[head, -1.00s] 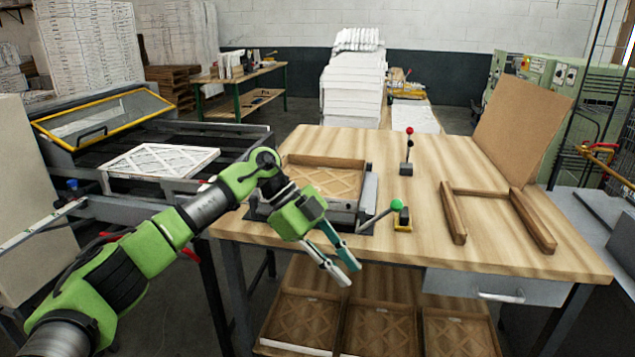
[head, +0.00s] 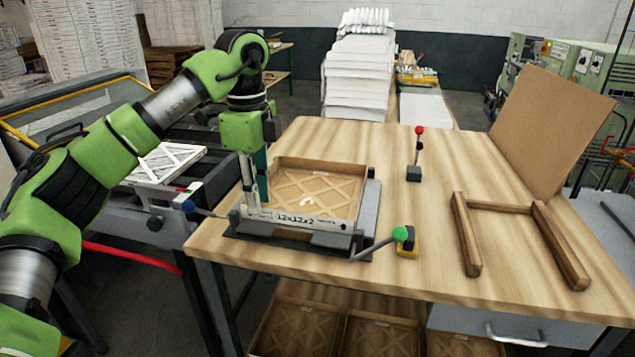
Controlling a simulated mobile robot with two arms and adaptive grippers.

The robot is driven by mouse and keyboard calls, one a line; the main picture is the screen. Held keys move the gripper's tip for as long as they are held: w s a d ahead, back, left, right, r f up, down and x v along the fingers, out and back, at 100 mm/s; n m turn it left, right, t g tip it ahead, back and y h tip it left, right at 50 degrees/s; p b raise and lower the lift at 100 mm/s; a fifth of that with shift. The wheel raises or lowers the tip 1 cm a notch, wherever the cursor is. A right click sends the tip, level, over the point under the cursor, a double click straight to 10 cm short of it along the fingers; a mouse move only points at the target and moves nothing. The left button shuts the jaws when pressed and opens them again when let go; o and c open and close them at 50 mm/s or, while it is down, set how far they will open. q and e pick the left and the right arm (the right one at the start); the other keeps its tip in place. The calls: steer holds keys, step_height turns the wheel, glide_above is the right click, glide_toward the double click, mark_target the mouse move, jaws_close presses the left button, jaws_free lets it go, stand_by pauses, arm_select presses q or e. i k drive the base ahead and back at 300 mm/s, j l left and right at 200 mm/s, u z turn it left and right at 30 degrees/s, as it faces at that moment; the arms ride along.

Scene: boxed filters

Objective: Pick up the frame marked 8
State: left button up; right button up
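A square brown cardboard frame (head: 335,184) with a diamond lattice lies flat in a metal fixture (head: 371,205) on the wooden table. Its front edge carries the printed label "12x12x2". A small white mark on its lattice is too blurred to read as an 8 for sure. My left gripper (head: 254,200) points down at the frame's front left corner. One teal finger and one pale finger stand apart there. Whether they touch the frame's wall is hard to tell. My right gripper is not in view.
A green-knobbed lever (head: 399,234) and a red-knobbed lever (head: 419,131) stand on the table. A wooden U-shaped piece (head: 466,235) and a leaning brown board (head: 552,130) are at right. More frames (head: 380,335) sit on the shelf below. A white lattice frame (head: 165,163) lies at left.

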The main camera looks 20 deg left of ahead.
mark_target(359, 173)
steer(key=i, duration=1.45)
